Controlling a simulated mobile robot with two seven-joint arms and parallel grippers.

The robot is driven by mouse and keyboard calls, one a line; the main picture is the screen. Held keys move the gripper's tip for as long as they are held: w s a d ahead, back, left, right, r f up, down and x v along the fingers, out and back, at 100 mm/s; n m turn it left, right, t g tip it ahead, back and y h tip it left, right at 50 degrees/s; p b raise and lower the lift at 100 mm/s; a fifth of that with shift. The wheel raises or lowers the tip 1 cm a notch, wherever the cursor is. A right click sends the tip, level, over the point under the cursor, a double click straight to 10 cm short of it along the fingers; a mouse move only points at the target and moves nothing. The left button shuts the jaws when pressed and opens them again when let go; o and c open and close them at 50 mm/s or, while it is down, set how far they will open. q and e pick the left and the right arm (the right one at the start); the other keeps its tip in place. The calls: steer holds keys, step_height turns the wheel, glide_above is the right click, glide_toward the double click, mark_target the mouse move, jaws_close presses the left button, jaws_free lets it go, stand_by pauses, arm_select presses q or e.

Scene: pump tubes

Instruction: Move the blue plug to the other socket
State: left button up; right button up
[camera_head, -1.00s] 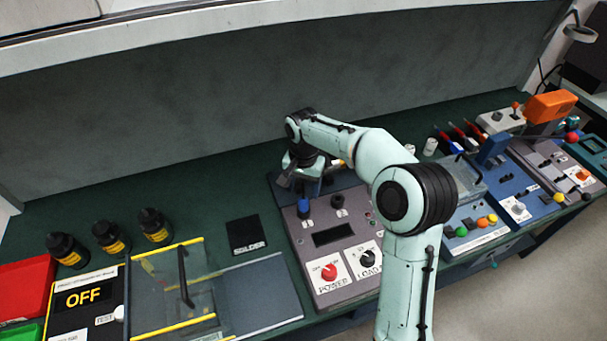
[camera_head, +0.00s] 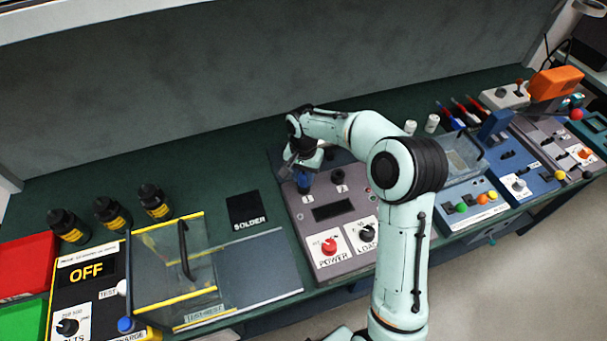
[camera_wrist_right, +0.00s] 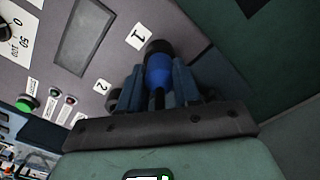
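The blue plug (camera_head: 304,184) stands in the socket marked 1 on the grey power panel (camera_head: 332,228). It also shows in the right wrist view (camera_wrist_right: 158,74), its black base beside the "1" label. My right gripper (camera_head: 301,172) is over the plug from above and behind. In the right wrist view its fingers (camera_wrist_right: 157,80) stand on either side of the plug, apart; a thin gap seems to show on the left side. The socket marked 2 (camera_head: 338,177) is empty; a finger partly hides it in the wrist view. My left gripper is out of view.
Left of the panel are a black SOLDER pad (camera_head: 247,210), a clear yellow-edged box (camera_head: 178,270) and several black bottles (camera_head: 111,213). Right of my arm stand a panel with coloured buttons (camera_head: 475,203) and other devices. The green bench behind the panel is mostly clear.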

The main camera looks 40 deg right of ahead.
mark_target(304, 173)
steer(key=shift+o, duration=1.2)
jaws_close()
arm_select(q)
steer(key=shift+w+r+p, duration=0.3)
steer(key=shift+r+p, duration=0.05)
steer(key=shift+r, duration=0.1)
arm_select(e)
steer(key=shift+r, duration=0.75)
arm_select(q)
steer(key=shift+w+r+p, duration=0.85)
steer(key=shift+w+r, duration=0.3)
arm_select(e)
steer(key=shift+r, duration=2)
steer(key=s+d+r, duration=0.3)
steer(key=d+r, duration=0.1)
steer(key=d, duration=0.6)
steer(key=shift+s+d, duration=0.2)
steer(key=shift+d, duration=0.05)
